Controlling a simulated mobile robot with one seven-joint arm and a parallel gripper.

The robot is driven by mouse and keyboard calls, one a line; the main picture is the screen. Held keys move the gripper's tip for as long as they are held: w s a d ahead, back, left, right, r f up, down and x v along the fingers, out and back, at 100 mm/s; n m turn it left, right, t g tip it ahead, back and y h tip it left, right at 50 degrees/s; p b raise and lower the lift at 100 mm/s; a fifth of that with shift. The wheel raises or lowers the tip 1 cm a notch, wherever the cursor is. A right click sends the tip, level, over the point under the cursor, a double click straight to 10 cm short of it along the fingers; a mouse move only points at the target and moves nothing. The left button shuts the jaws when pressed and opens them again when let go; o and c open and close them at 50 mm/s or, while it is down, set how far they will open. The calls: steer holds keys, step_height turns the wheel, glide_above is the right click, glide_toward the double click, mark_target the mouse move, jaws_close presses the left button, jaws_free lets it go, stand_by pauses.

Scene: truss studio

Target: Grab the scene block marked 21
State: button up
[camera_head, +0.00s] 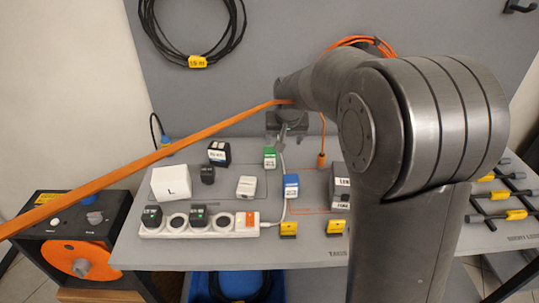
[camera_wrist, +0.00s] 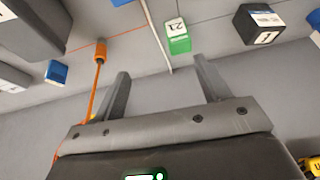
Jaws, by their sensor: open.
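The green block with a white top marked 21 (camera_wrist: 178,37) is in the upper middle of the wrist view, beyond and between my two fingers. My gripper (camera_wrist: 160,72) is open with nothing between its fingers, and the block is apart from them. In the head view a green block with a white label (camera_head: 269,158) stands on the grey bench. My gripper (camera_head: 287,126) is behind it there, partly hidden by my arm, and its fingers are hard to make out.
A blue block (camera_head: 291,186) stands near the green one, with a pale cable beside them. A white box (camera_head: 171,183), a white block (camera_head: 246,187), a dark block (camera_head: 219,154) and a power strip (camera_head: 200,222) are to the left. An orange plug (camera_wrist: 100,50) hangs on a cord.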

glide_above(270, 156)
steer(key=s, duration=0.2)
step_height(270, 156, down, 6)
steer(key=f, duration=0.1)
steer(key=x, duration=1)
steer(key=shift+w+d, duration=0.15)
steer(key=shift+w, duration=0.15)
steer(key=shift+c, duration=0.6)
steer(key=c, duration=1)
steer(key=shift+r, duration=0.1)
